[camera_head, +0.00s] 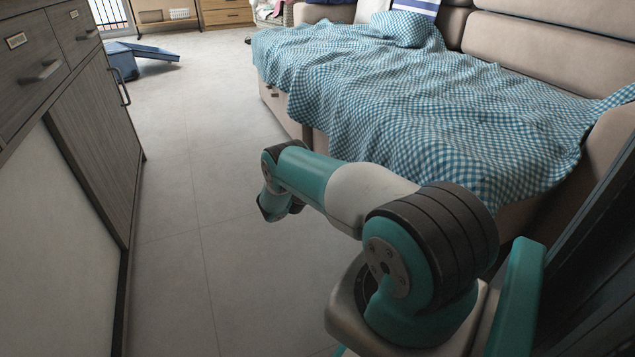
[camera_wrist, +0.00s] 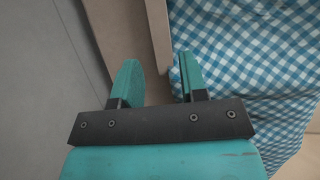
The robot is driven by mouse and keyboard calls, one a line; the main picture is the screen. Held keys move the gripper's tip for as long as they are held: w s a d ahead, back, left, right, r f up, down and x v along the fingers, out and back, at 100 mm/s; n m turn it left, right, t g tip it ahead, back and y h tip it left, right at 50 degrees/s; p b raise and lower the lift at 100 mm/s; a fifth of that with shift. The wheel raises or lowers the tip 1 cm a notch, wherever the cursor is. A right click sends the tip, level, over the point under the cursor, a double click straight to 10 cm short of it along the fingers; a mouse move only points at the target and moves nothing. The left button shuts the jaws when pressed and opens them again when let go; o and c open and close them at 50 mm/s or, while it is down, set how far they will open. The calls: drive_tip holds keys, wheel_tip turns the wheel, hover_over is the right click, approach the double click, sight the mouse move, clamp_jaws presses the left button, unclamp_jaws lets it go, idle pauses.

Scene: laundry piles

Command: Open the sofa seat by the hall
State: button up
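The beige sofa (camera_head: 530,48) runs along the right side of the head view. A blue-and-white checked blanket (camera_head: 430,115) covers most of its seat and hangs over the front edge. The seat looks flat and closed, though the blanket hides most of it. In the wrist view my gripper (camera_wrist: 158,80) is open, with its two teal fingers apart. Between and beyond the fingers are the beige sofa front (camera_wrist: 120,30) and the blanket's edge (camera_wrist: 240,60). I cannot tell whether a finger touches the sofa.
A dark wood cabinet (camera_head: 95,130) with handles stands along the left. The tiled floor (camera_head: 180,200) between cabinet and sofa is clear. A blue ramp-like object (camera_head: 140,52) lies at the far left. A checked pillow (camera_head: 402,28) sits at the sofa's far end.

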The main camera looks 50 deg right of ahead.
drive_tip(key=p+v, duration=0.3)
drive_tip(key=v, duration=0.6)
drive_tip(key=shift+a, duration=0.4)
drive_tip(key=shift+r, duration=0.1)
